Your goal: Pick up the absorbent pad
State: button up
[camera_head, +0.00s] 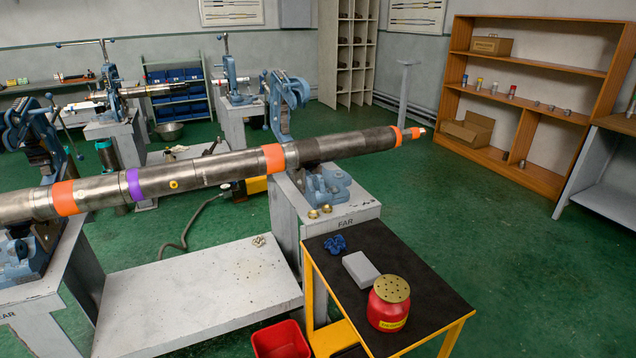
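A light grey rectangular block (361,268), which looks like the absorbent pad, lies flat on the dark top of a yellow-framed cart (420,285). It sits between a crumpled blue item (335,243) and a red round can with a perforated brass-coloured lid (389,304). Its top and near side show, and nothing covers it. My gripper is not in view.
A long steel pipe (220,168) with orange and purple bands spans the pipe vises behind the cart. A red bin (281,340) stands on the floor left of the cart. Green floor (500,250) is clear to the right, before a wooden shelf (522,170).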

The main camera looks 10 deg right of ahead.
aim_at(358, 265)
jog(key=i+l+u, duration=0.15)
jog(key=u, duration=0.8)
jog(key=i+l+u, duration=0.25)
jog(key=l, duration=0.15)
jog(key=l+u, duration=0.2)
jog(key=l, duration=0.2)
jog(key=l+u, duration=0.25)
jog(key=l, duration=0.2)
jog(key=i+l, duration=0.1)
jog(key=l, duration=0.6)
jog(key=i, duration=0.05)
